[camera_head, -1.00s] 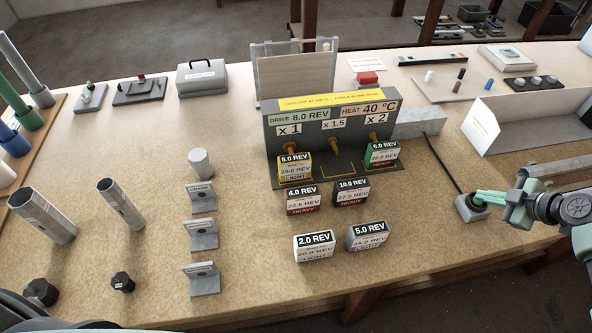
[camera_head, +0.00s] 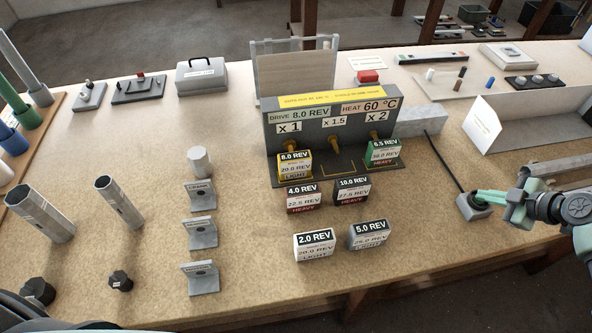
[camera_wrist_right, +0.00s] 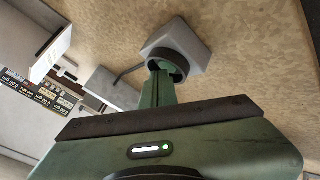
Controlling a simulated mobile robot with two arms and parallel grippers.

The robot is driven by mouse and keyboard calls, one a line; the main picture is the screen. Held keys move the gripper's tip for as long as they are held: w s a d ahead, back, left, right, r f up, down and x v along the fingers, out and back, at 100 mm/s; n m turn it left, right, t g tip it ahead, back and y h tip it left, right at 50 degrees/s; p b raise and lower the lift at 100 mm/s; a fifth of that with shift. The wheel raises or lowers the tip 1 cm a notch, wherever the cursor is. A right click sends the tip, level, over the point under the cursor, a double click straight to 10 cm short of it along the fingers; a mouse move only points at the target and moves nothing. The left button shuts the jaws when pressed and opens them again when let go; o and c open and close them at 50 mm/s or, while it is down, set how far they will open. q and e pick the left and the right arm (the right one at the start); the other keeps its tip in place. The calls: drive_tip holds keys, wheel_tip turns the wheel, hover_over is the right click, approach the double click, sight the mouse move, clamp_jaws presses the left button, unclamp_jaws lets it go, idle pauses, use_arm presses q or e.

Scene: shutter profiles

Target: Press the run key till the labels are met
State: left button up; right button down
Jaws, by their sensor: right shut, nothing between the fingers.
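The run key is a small grey box (camera_head: 473,207) on a black cable at the right of the bench; it also shows in the right wrist view (camera_wrist_right: 190,50). My right gripper (camera_head: 484,195) is shut and empty, its tips at the top of the key, seemingly touching; they show in the right wrist view (camera_wrist_right: 160,78) against a dark round part. The dark machine (camera_head: 285,145) reads DRIVE 8.0 REV and HEAT 60 °C. A yellow-edged block (camera_head: 295,166) marked 8.0 REV, LIGHT stands under x1. A green-edged block (camera_head: 382,152) marked HEAVY stands under x2. The x1.5 place is empty.
Several loose labelled blocks, such as the 2.0 REV block (camera_head: 314,246) and 5.0 REV block (camera_head: 369,235), stand before the machine. Metal brackets (camera_head: 200,279) and hollow tubes (camera_head: 119,202) stand to the left. A long grey tray (camera_head: 540,140) lies behind my right arm.

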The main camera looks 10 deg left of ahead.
sight(482, 203)
idle(0.4)
drive_tip(key=shift+r, duration=0.3)
drive_tip(key=shift+r+p, duration=1.95)
drive_tip(key=shift+r, duration=1.15)
drive_tip(key=shift+f, duration=0.1)
